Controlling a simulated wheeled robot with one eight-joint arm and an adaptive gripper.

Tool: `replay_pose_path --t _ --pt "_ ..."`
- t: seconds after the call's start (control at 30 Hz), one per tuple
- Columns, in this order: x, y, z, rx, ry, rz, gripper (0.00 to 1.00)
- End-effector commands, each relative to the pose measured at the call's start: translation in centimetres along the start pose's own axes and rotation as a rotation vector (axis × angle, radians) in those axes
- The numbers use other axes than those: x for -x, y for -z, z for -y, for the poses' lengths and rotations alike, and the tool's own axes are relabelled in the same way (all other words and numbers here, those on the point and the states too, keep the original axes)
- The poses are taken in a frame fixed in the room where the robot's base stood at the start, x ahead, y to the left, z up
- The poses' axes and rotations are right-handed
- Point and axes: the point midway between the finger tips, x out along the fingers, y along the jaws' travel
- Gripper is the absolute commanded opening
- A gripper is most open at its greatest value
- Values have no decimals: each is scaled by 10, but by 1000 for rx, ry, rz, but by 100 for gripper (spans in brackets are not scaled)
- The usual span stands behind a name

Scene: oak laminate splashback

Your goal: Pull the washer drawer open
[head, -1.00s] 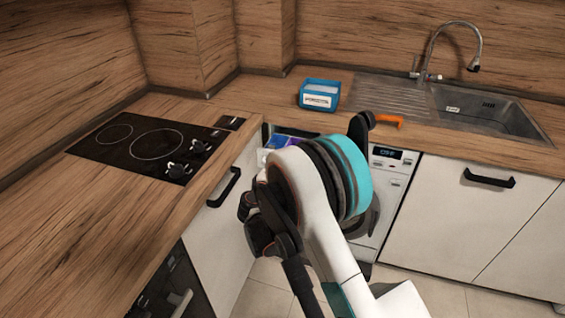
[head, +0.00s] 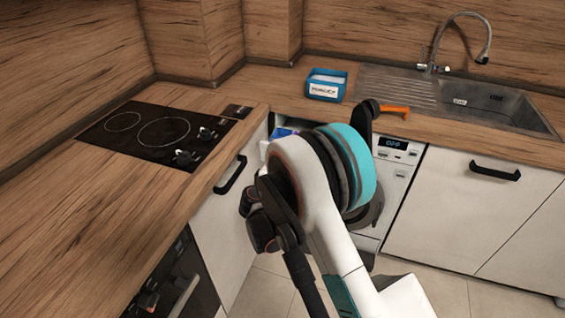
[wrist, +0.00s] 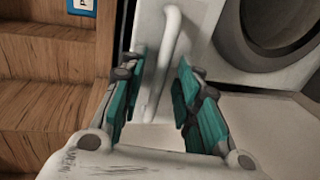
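The washer (head: 397,160) stands under the counter, right of the corner, its display lit. Its drawer (head: 283,132) shows blue and purple inside at the upper left of the washer, so it stands at least partly out; my arm hides the rest. In the wrist view, a white bar handle (wrist: 168,42) runs along a white front panel (wrist: 200,20), which looks like the drawer's front. My gripper (wrist: 160,82) is open, with teal fingers on either side of the handle; contact cannot be told. The gripper is hidden behind my arm in the head view.
The washer's round door (wrist: 272,30) is close on the right in the wrist view. A cabinet with a black handle (head: 230,174) stands left of the drawer. A labelled blue box (head: 327,86) and an orange-handled object (head: 393,109) are on the counter. Some floor is clear.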

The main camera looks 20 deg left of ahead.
Motion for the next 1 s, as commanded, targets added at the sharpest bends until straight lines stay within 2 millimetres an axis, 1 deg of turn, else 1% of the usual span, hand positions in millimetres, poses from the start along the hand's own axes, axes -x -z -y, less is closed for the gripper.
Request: replay_pose_path --t 0.17,0.27,0.37,0.6,0.7,0.83,1.0 --pt "2 0 0 0 0 0 30" --pt "10 0 0 0 0 -1 30" --pt "26 1 0 0 0 -3 30" --pt "76 1 0 1 0 -3 30" --pt "93 0 0 1 0 -2 30" --pt "110 1 0 0 0 -1 30" --pt "119 0 0 0 0 -1 30"
